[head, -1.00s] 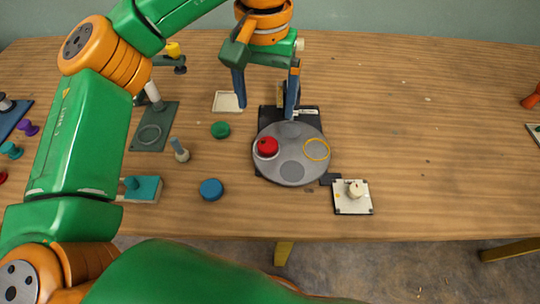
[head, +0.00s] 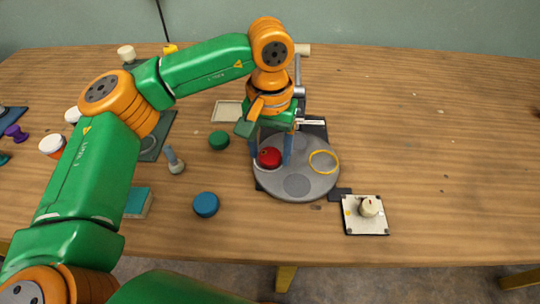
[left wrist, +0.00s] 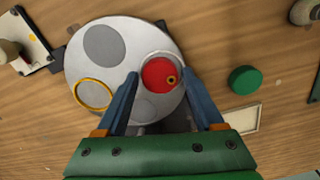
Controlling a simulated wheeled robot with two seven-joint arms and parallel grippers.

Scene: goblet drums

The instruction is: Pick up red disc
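The red disc (head: 269,157) sits in a white-rimmed spot on the left part of the round grey plate (head: 298,186). My right gripper is not in view.
A green disc (head: 219,140) and a blue disc (head: 206,204) lie on the table left of the plate. A yellow ring (head: 323,162) marks an empty spot on the plate. A white square board (head: 365,222) stands at front right. The table's right side is clear.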

